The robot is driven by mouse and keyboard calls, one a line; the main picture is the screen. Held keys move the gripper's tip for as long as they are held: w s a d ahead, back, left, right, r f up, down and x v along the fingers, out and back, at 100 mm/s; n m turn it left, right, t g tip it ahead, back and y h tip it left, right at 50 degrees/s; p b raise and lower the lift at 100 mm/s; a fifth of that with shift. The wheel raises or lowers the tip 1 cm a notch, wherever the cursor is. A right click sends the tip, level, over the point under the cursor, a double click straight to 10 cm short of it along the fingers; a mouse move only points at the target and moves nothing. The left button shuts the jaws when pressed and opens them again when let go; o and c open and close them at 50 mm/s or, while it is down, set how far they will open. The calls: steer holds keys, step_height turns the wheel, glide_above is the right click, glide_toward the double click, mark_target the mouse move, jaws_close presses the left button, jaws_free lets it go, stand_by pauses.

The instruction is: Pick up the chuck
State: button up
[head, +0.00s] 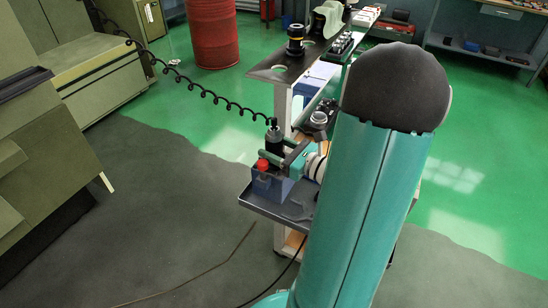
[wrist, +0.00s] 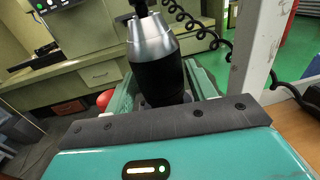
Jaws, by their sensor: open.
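The chuck (wrist: 158,75) has a black body and a silver tapered nose, and stands roughly upright in the wrist view. It is between the two green fingers of my gripper (wrist: 163,90), which are open on either side of it. Its lower end is hidden behind the gripper's dark front edge. In the head view the chuck (head: 272,138) shows as a dark upright cylinder between the fingers of my gripper (head: 274,150), at the cart's left side. I cannot tell whether either finger touches it.
A blue box (head: 268,188) with a red knob (head: 263,165) sits on a grey tray (head: 258,205) below my gripper. A black coiled cord (head: 205,95) runs close by. A red drum (head: 211,32) stands behind.

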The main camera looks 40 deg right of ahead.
steer(key=shift+x, duration=1.25)
steer(key=shift+d+r, duration=0.1)
steer(key=c, duration=1.1)
step_height(320, 180, up, 18)
steer(key=shift+r, duration=0.1)
